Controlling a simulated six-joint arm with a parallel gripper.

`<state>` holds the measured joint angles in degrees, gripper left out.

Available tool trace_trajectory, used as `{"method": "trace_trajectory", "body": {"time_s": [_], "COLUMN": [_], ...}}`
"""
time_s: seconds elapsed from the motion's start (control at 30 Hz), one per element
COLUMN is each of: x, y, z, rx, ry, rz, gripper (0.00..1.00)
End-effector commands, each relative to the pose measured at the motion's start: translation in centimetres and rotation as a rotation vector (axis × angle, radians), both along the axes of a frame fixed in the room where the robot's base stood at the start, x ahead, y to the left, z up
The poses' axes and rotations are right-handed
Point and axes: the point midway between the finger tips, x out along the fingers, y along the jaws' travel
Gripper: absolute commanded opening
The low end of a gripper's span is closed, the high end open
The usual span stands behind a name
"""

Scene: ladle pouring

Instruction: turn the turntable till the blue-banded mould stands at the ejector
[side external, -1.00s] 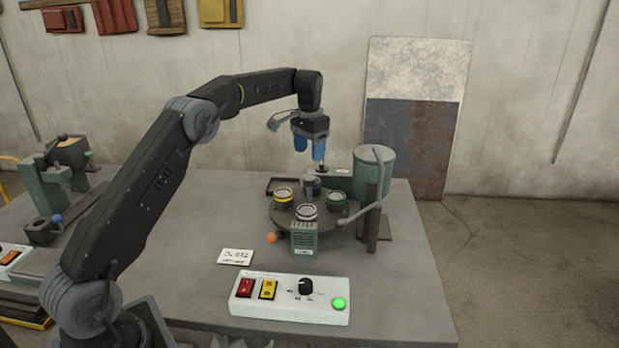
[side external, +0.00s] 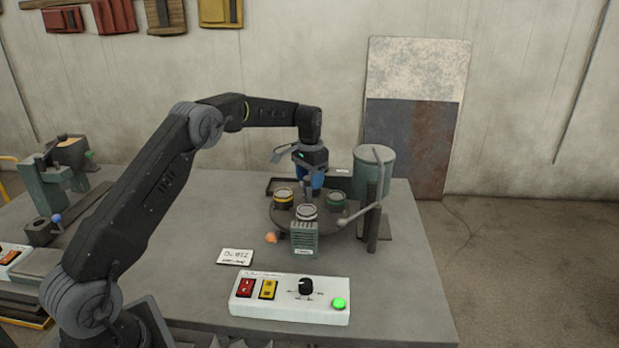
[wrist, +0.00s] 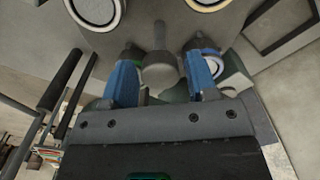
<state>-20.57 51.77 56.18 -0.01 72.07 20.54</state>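The round dark turntable (side external: 322,231) carries moulds with a yellow band (side external: 283,197), a white rim (side external: 306,213) and a green band (side external: 336,201). A blue-edged ring, probably the blue-banded mould (wrist: 214,66), shows partly behind the right finger in the wrist view; my gripper hides it in the side view. My gripper (side external: 312,187) is low over the turntable. In the wrist view my gripper (wrist: 163,50) has its fingers apart, one each side of the grey central knob (wrist: 160,78), with gaps visible. I cannot tell for certain which part is the ejector.
A green-grey vented block (side external: 304,240) stands at the turntable's front. A post with a lever (side external: 374,215) and a green drum (side external: 374,170) stand at the right. A control box (side external: 290,299) lies in front.

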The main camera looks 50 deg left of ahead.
Motion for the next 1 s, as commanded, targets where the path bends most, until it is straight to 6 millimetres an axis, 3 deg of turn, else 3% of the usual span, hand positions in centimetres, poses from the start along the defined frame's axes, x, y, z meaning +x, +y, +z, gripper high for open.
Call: {"method": "trace_trajectory", "body": {"time_s": [0.07,0.53,1.0], "x": [0.0,0.01,0.02], "y": [0.0,-0.02,-0.03], "z": [0.02,0.06,0.09], "rx": [0.0,0.0,0.0], "ry": [0.0,0.0,-0.001], "rz": [0.0,0.0,0.046], "gripper": [0.45,0.0,0.0]}}
